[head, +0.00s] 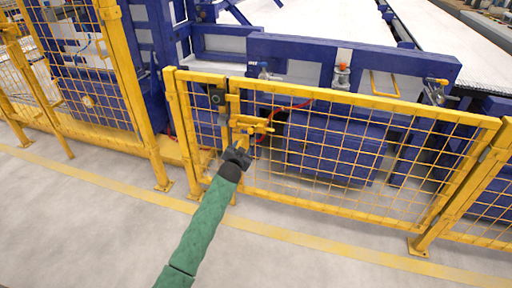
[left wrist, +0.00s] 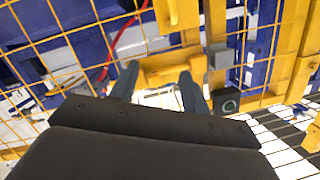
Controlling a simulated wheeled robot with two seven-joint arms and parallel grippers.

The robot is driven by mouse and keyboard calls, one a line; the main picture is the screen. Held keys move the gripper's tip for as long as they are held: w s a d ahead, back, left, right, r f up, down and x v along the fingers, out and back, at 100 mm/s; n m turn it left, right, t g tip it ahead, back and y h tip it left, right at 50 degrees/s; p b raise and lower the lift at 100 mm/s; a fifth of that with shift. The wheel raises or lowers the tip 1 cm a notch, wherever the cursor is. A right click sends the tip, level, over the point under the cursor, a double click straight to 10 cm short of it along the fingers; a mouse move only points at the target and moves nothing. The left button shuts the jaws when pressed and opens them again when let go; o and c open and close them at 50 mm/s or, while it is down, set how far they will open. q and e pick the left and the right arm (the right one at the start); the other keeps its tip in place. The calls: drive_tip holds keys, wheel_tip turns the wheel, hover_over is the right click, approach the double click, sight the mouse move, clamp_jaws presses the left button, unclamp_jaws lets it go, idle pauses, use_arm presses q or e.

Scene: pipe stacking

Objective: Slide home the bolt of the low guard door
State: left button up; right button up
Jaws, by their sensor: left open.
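The low guard door (head: 360,99) is a yellow frame with wire mesh, standing upright across the middle of the head view. Its yellow bolt (head: 254,124) is mounted near the door's left upright. My left gripper (head: 240,147) is just below and in front of the bolt. In the left wrist view the two dark fingers of this gripper (left wrist: 158,72) are apart, with the yellow bolt assembly (left wrist: 165,68) just beyond their tips. I cannot tell whether they touch it. How far the bolt is slid is unclear. My right gripper is not in view.
Taller yellow mesh fencing (head: 130,95) stands at the left. Blue machinery (head: 335,145) and a red hose are behind the door. The floor in front is clear.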

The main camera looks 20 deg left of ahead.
sight(250, 132)
use_arm(q)
drive_tip(key=shift+w+d+r+m+t+h, duration=0.3)
drive_tip(key=shift+w+r, duration=0.2)
drive_tip(key=shift+w, duration=0.9)
drive_tip(key=shift+w+d+r+m+t+h, duration=0.15)
drive_tip(key=shift+w+r+t, duration=0.35)
drive_tip(key=shift+w, duration=0.85)
drive_tip(key=shift+w+d+r+m+t+h, duration=0.15)
drive_tip(key=shift+w+d+r+t+h, duration=0.3)
drive_tip(key=shift+w, duration=0.95)
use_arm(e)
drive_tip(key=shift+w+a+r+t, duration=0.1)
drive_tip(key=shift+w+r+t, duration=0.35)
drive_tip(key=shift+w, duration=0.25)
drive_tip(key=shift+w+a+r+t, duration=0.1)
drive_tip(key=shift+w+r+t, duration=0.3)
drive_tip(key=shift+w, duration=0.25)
use_arm(q)
drive_tip(key=shift+a+r, duration=0.1)
drive_tip(key=shift+a, duration=0.1)
